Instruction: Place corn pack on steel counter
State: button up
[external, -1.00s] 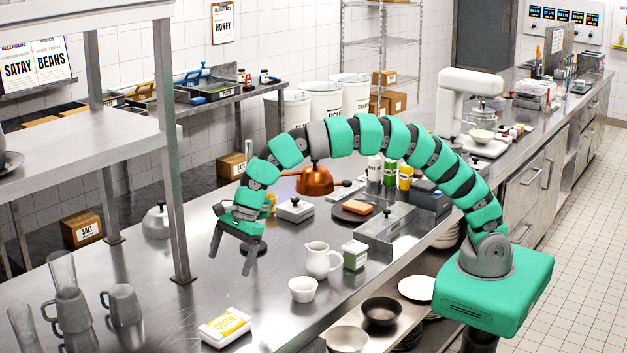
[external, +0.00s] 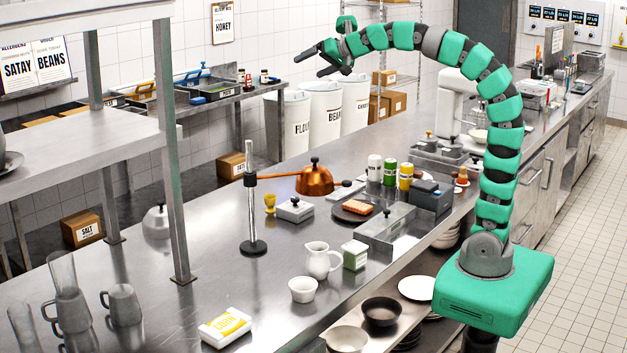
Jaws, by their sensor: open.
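The corn pack (external: 225,327), a white and yellow packet marked CORN, lies flat at the near edge of the steel counter (external: 190,285). My gripper (external: 308,64) is open and empty. It is raised high above the far side of the counter, in front of the white bins, far from the corn pack. Nothing hides the pack.
A white bowl (external: 303,289), a white jug (external: 318,260) and a small green-white box (external: 355,254) stand right of the pack. Grey mugs (external: 122,305) stand to its left. A shelf post (external: 172,150) and a thin stand (external: 251,205) rise from the counter.

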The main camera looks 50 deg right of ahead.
jog(key=s+d+r+n+t+h, duration=0.2)
jog(key=s+d+r+n+t, duration=0.1)
jog(key=s+d+r, duration=0.6)
jog(key=s+d+n, duration=0.1)
jog(key=d, duration=0.2)
jog(key=shift+d+r+n+h, duration=0.25)
jog(key=shift+d+n+h, duration=0.05)
jog(key=shift+n, duration=0.1)
